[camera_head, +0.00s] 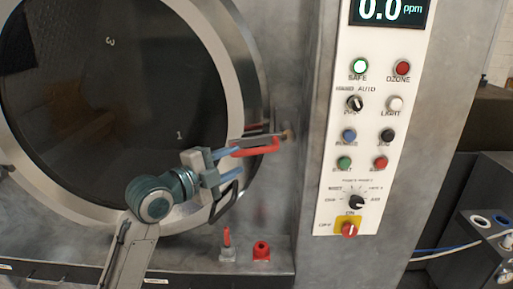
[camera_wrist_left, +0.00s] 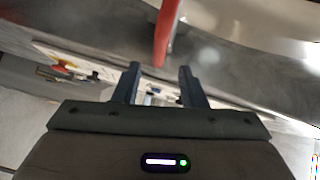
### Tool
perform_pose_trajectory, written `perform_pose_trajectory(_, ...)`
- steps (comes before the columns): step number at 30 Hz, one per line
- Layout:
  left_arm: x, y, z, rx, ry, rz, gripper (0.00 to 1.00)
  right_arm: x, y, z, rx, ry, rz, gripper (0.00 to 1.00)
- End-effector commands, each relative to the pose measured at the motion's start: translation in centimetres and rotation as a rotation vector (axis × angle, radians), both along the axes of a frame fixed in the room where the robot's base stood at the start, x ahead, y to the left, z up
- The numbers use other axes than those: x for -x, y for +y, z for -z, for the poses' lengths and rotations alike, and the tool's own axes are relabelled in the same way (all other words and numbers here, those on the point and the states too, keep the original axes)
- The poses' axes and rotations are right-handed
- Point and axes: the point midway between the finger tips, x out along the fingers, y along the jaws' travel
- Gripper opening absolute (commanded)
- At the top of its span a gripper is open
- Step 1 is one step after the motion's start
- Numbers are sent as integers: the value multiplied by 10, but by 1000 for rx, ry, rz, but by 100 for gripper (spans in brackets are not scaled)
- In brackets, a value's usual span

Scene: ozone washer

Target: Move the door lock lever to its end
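The door lock lever is a red handle (camera_head: 256,147) on the steel front, at the right edge of the round washer door (camera_head: 120,100). It points left, towards my left gripper. My left gripper (camera_head: 238,162) is open, with its two blue fingers apart, at the free end of the lever. In the left wrist view the red lever (camera_wrist_left: 167,30) comes down from the top, and its end shows between the open fingertips (camera_wrist_left: 160,70). I see no finger closed on it, and I cannot tell whether either touches it. My right gripper is not in view.
A control panel (camera_head: 373,130) with buttons, knobs and a display stands right of the lever. A red-handled valve (camera_head: 227,240) and a red knob (camera_head: 261,250) sit below on the ledge. Dark equipment (camera_head: 485,190) stands at the far right.

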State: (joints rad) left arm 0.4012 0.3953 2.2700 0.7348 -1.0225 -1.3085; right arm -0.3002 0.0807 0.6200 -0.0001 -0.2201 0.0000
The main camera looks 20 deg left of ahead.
Motion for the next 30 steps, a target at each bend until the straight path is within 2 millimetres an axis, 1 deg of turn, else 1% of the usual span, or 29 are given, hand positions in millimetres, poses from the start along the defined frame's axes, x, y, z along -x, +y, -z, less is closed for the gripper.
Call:
perform_pose_trajectory(1, -6, -4, -4, 6, 2, 1, 38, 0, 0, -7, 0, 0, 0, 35)
perform_pose_trajectory(9, -41, -22, -3, 6, 4, -1, 38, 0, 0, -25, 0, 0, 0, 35)
perform_pose_trajectory(15, -63, -34, -2, 4, 3, -1, 38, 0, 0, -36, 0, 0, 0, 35)
perform_pose_trajectory(21, -72, -38, 1, 0, 2, -2, 38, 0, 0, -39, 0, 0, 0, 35)
perform_pose_trajectory(28, -73, -39, 2, 0, 2, -3, 38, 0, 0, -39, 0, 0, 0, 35)
perform_pose_trajectory(29, -73, -39, 2, 0, 2, -3, 36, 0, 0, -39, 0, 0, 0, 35)
perform_pose_trajectory(30, -73, -39, 2, 0, 2, -3, 28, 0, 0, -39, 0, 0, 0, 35)
